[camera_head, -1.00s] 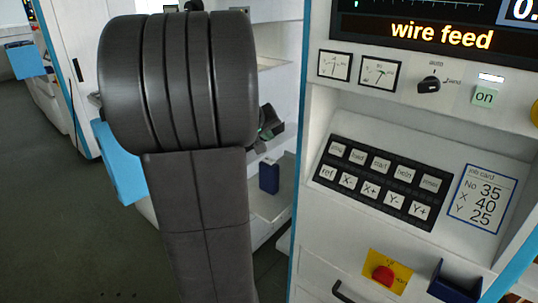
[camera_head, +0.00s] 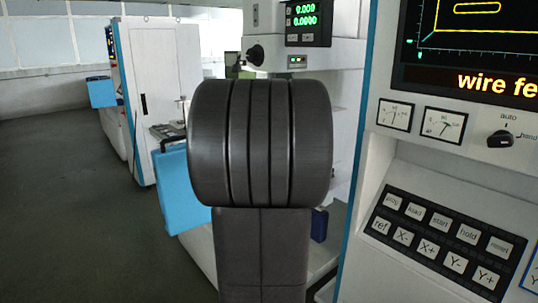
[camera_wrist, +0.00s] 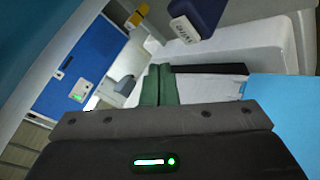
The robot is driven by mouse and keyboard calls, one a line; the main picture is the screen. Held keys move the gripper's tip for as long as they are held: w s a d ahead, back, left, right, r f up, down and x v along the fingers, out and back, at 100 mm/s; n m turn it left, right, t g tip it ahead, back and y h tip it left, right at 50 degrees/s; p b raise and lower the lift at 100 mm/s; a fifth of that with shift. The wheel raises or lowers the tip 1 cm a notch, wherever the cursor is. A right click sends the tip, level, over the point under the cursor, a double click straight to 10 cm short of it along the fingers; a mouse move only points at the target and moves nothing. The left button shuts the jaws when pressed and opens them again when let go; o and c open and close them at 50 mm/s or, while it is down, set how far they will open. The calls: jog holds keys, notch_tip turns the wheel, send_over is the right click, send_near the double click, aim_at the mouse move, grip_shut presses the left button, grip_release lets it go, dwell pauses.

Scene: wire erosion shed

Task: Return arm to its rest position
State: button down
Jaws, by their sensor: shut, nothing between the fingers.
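My arm (camera_head: 260,145) stands in the middle of the head view, its thick dark ribbed joint upright in front of the machines. My gripper is hidden behind it in that view. In the wrist view my gripper (camera_wrist: 159,86) shows as two green fingers side by side above its dark grey body. The fingers are together with nothing between them.
A control panel (camera_head: 440,235) with labelled buttons, dials and a "wire feed" screen stands close on the right. A light blue panel (camera_head: 183,190) is left of my arm. A white cabinet (camera_head: 165,90) stands further back. The floor (camera_head: 65,200) at left is clear. The wrist view shows a blue panel (camera_wrist: 75,60).

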notch_tip(320, 180, up, 6)
jog(key=p, duration=0.7)
jog(key=shift+f, duration=0.1)
